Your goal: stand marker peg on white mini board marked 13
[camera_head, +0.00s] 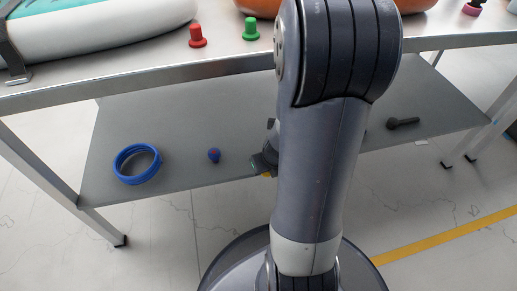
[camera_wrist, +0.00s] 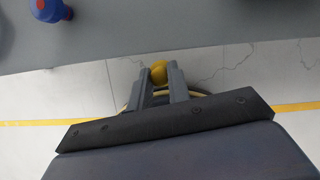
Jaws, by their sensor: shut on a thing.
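My gripper (camera_wrist: 158,78) is shut on a yellow round-ended piece (camera_wrist: 158,69), which may be a marker peg; only its rounded end shows clearly between the fingers. In the head view my gripper (camera_head: 262,166) is low, at the front edge of the lower shelf, partly hidden behind my arm. A red peg (camera_head: 197,37) and a green peg (camera_head: 250,30) stand upright on the table top. No number 13 is readable in either view, and I cannot pick out the white mini board.
A white-sided board with a teal top (camera_head: 110,30) lies on the metal table (camera_head: 150,70) at upper left. The lower shelf (camera_head: 120,190) holds a blue ring (camera_head: 137,177), a small blue-and-red piece (camera_head: 214,155) and a dark handled item (camera_head: 403,123). Orange objects sit behind my arm.

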